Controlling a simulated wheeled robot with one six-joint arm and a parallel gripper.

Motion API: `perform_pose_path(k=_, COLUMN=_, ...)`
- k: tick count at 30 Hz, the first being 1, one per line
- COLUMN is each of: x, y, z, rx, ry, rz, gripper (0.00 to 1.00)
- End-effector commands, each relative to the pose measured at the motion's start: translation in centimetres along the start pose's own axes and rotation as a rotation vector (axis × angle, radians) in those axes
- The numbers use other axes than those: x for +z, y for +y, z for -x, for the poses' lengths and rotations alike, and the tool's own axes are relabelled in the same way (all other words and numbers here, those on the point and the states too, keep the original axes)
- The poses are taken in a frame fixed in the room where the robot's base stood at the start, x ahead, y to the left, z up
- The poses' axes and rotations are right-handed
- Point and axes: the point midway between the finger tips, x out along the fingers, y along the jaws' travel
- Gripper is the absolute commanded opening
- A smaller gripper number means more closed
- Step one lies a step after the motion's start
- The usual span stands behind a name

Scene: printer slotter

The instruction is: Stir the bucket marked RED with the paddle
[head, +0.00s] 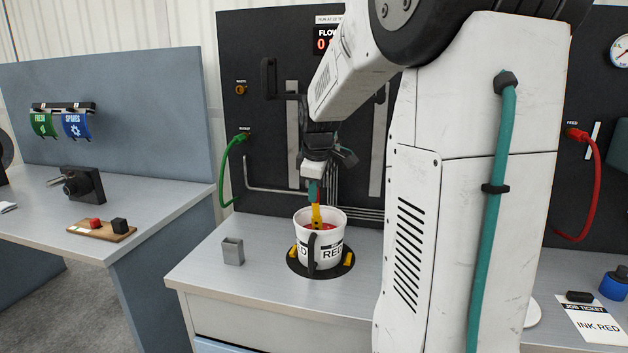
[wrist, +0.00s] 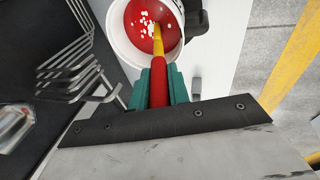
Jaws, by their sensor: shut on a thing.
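The white bucket marked RED (head: 330,254) stands upright on a black round base (head: 341,268) on the grey bench. In the wrist view the bucket (wrist: 176,71) holds red ink (wrist: 137,31) with white specks on its surface. My gripper (head: 314,185) is above the bucket, shut on the paddle's red handle (wrist: 159,80). The paddle's yellow shaft (head: 316,215) reaches down into the bucket, and its lower end is hidden in the ink. The shaft also shows in the wrist view (wrist: 158,45).
A small grey metal holder (head: 232,251) stands left of the bucket. Bent metal rods (wrist: 75,70) are on the dark back panel (head: 262,60). A job ticket reading INK RED (head: 592,322) lies at the right. Bench space left of the holder is clear.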

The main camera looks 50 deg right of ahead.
Motion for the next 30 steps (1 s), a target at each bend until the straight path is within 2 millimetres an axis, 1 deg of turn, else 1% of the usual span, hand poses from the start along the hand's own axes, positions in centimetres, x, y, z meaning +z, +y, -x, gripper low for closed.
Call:
perform_pose_path(k=1, x=0.1, y=0.0, z=-0.6, rx=-0.002, ry=-0.001, rz=0.000, gripper=0.00)
perform_pose_path(k=6, x=0.3, y=0.0, z=-2.3, rx=-0.002, ry=-0.001, rz=0.000, gripper=0.00)
perform_pose_path(k=15, x=0.6, y=0.0, z=-5.0, rx=-0.001, ry=-0.001, rz=0.000, gripper=0.00)
perform_pose_path(k=22, x=0.8, y=0.0, z=-6.0, rx=-0.001, ry=0.000, rz=0.001, gripper=0.00)
perform_pose_path(k=30, x=0.7, y=0.0, z=-6.2, rx=0.000, ry=0.000, rz=0.001, gripper=0.00)
